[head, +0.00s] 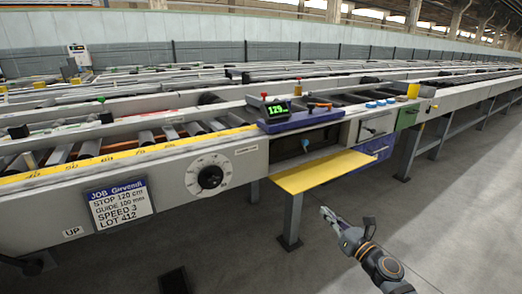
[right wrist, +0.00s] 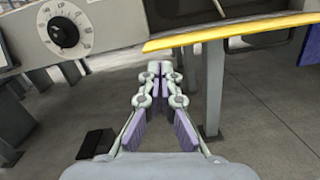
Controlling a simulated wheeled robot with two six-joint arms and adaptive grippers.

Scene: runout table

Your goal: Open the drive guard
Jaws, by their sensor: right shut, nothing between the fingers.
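A yellow panel (head: 315,171), which looks like the drive guard, is folded down from the front of the runout table and juts out nearly level. Above it is a dark open bay (head: 304,143) with a small blue part inside. In the right wrist view the yellow panel (right wrist: 230,32) runs across the top, beyond the fingertips. My right gripper (head: 325,213) is below and in front of the panel, apart from it. Its fingers are together and empty, as the right wrist view (right wrist: 160,70) also shows. My left gripper is not in view.
A dial (head: 210,177) and a job card (head: 120,205) are on the table front, left of the bay. A blue console with a green display (head: 275,108) stands above it. A table leg (head: 291,218) is behind my right gripper. The floor at right is clear.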

